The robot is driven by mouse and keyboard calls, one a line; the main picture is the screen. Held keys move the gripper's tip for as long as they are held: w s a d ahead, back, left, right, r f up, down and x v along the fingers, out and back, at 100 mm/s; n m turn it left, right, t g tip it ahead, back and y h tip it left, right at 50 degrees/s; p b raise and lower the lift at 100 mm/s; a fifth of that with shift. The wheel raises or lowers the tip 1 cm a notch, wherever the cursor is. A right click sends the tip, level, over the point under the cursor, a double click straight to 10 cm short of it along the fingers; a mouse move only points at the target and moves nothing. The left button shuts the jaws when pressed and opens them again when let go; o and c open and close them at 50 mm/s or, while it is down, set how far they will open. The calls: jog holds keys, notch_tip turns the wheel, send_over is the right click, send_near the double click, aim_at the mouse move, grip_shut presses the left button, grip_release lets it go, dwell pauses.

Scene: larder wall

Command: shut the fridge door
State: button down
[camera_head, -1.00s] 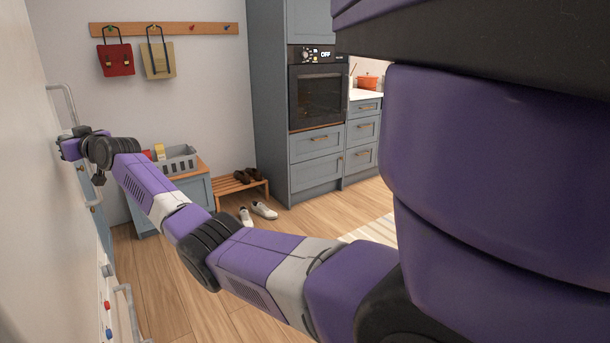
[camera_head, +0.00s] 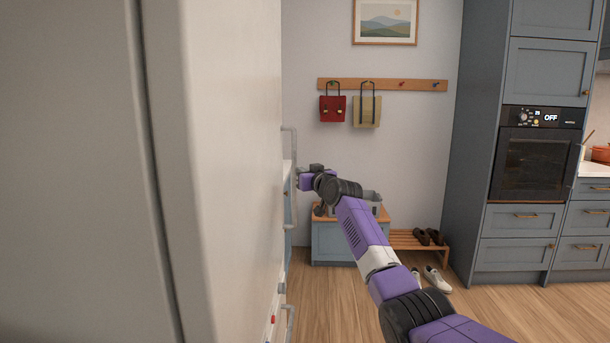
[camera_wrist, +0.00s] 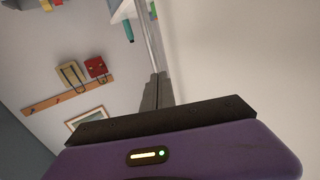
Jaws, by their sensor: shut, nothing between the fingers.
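The cream fridge door (camera_head: 245,150) fills the left of the head view, seen at a steep slant. A dark seam separates its near edge from the grey side of the fridge (camera_head: 70,170). How far the door stands open cannot be told. A grey bar handle (camera_head: 291,180) is on the door's far side. My gripper (camera_head: 304,180) is at the door's far side, close to this handle. In the wrist view its dark fingers (camera_wrist: 156,92) are shut and empty, beside the pale door face (camera_wrist: 240,60). Contact with door or handle cannot be told.
A blue bench (camera_head: 340,243) with a grey basket stands behind my arm. A shoe rack (camera_head: 405,240) and white shoes (camera_head: 436,279) are right of it. An oven (camera_head: 540,165) sits in the blue cabinets. Wooden floor (camera_head: 345,300) is clear in front.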

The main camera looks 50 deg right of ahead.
jog(key=s+d, duration=0.4)
jog(key=s, duration=0.3)
jog(key=shift+d+b, duration=0.3)
jog(key=shift+d, duration=0.05)
jog(key=shift+s+f, duration=0.1)
